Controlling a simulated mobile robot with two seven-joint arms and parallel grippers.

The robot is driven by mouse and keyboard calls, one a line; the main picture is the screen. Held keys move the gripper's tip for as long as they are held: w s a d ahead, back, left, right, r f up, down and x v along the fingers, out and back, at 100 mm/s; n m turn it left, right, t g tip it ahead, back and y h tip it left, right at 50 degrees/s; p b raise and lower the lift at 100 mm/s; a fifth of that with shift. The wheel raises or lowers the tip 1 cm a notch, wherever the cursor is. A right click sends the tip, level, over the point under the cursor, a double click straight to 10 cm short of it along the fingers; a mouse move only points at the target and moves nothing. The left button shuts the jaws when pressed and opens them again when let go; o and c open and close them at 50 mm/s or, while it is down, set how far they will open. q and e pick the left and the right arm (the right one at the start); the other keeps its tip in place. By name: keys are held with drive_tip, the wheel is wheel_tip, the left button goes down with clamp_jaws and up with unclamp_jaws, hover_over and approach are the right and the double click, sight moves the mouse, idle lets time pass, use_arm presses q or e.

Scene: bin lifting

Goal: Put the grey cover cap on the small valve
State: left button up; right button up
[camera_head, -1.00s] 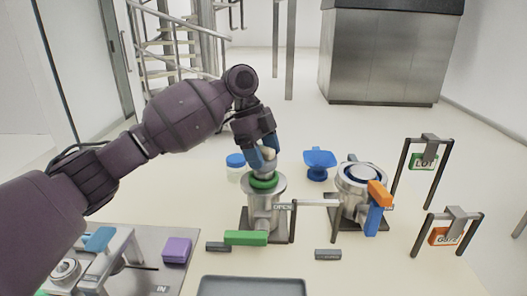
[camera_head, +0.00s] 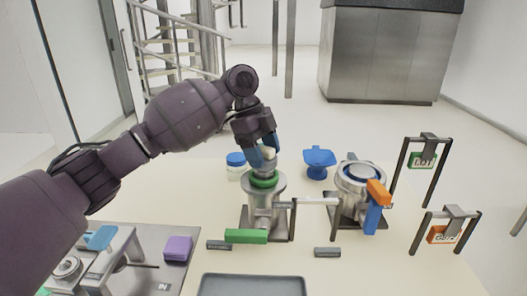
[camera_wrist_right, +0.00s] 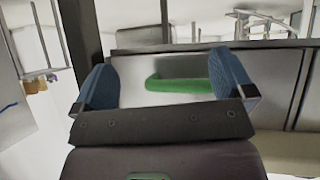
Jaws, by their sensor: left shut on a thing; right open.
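The small valve (camera_head: 264,207) is a metal body with a green ring (camera_head: 264,183) on top, standing at the middle of the table. My left gripper (camera_head: 263,156) is above it, its blue fingers shut on the pale knob of the grey cover cap (camera_head: 265,173). The cap is directly over the green ring; I cannot tell whether it rests on the ring or hangs just above it. My right gripper (camera_wrist_right: 165,85) shows only in the right wrist view, with its blue fingers wide apart and nothing between them. A green handle (camera_wrist_right: 180,84) shows beyond the fingers.
A larger valve (camera_head: 359,182) with an orange and blue handle stands to the right. A blue-lidded jar (camera_head: 236,161) and a blue scoop-like item (camera_head: 319,158) are behind. A grey tray (camera_head: 252,287) is in front, a purple block (camera_head: 177,249) at left. Tag stands (camera_head: 444,236) are at right.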

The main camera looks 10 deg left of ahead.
use_arm(q)
drive_tip(key=shift+r, duration=0.1)
idle(0.4)
idle(0.6)
drive_tip(key=shift+f, duration=0.6)
drive_tip(key=shift+f, duration=0.25)
idle(0.4)
drive_tip(key=shift+r+p, duration=0.1)
drive_tip(key=shift+p, duration=0.2)
idle(0.3)
drive_tip(key=shift+r+p, duration=0.1)
drive_tip(key=shift+p, duration=0.2)
idle(0.3)
